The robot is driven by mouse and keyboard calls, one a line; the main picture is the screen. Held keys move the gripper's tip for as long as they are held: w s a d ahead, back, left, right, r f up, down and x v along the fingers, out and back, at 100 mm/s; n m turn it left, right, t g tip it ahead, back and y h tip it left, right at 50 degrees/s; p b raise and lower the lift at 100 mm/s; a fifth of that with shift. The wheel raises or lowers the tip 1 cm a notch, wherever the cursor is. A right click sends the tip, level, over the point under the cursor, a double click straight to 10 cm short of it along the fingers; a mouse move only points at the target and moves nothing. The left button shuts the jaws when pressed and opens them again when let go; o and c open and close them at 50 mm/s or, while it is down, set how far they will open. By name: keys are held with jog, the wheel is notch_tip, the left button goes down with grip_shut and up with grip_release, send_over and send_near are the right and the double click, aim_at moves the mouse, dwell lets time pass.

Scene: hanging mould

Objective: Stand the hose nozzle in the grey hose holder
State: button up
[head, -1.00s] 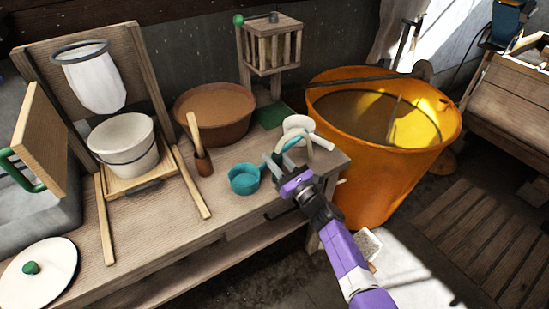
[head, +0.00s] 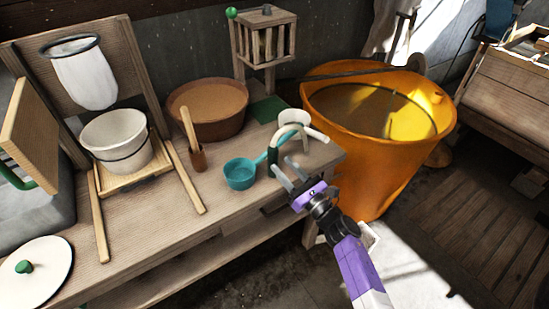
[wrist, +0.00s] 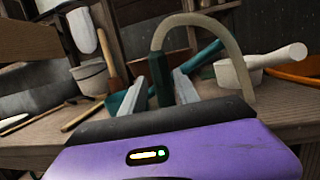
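The dark green hose nozzle (head: 273,159) is roughly upright at the right front of the bench, with a pale hose (head: 291,129) arching from its top. In the wrist view the nozzle (wrist: 160,79) shows between my two fingers, and the hose (wrist: 199,18) curves over to the right. My gripper (head: 285,172) is open; in the head view its fingertips lie just to the front right of the nozzle, apparently clear of it. I cannot pick out the grey hose holder; the nozzle's lower end is hidden in the wrist view, so I cannot tell whether it is seated.
A teal dipper (head: 241,174) lies left of the nozzle, its handle passing behind it. A white dipper (head: 293,118) is just behind. A brown basin (head: 207,108) stands farther back. An orange tub (head: 366,165) stands right of the bench (head: 230,213). Open floor lies in front.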

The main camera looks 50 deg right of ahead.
jog(key=shift+b+v, duration=0.3)
jog(key=shift+v, duration=2)
